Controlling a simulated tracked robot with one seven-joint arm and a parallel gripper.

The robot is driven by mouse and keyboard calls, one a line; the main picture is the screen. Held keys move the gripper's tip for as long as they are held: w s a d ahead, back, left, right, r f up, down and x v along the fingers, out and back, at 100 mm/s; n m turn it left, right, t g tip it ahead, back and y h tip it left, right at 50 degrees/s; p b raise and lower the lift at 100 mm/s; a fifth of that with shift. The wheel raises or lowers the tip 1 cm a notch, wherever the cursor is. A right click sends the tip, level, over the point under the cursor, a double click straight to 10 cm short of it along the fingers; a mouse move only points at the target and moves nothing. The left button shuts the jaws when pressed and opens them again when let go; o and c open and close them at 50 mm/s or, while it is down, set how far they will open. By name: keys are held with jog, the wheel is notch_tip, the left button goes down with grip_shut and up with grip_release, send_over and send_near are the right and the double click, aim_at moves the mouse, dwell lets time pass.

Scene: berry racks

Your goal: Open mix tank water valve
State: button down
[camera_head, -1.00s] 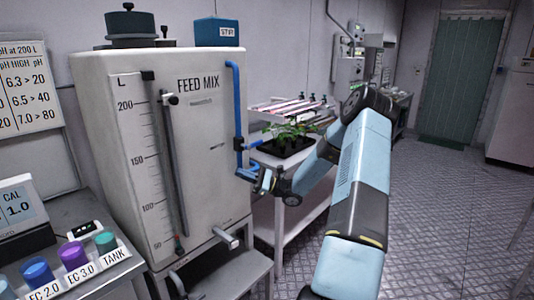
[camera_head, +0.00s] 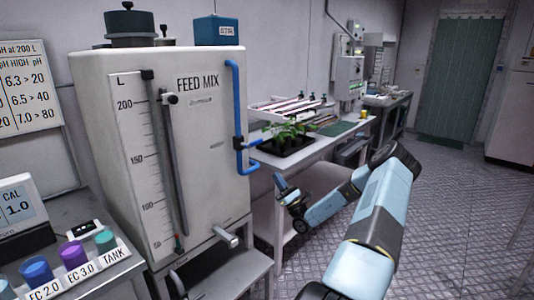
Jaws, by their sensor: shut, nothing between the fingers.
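The mix tank (camera_head: 185,130) is a large pale box labelled FEED MIX, with a litre scale on its front. A blue water pipe (camera_head: 233,95) runs down its right edge and bends to the right near the bottom. A dark valve body (camera_head: 239,142) sits on the pipe, and a short blue handle (camera_head: 253,143) sticks out from it to the right. My gripper (camera_head: 279,181) is shut and empty. It is below and right of the valve, apart from the pipe and handle.
A plant in a black tray (camera_head: 286,151) stands on the bench (camera_head: 318,150) behind my gripper. A metal outlet (camera_head: 226,237) juts from the tank's lower front. The floor at right is clear.

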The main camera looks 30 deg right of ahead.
jog(key=s+r+x, duration=0.2)
jog(key=x, duration=1.1)
jog(key=shift+d, duration=0.35)
jog(key=shift+w, duration=0.1)
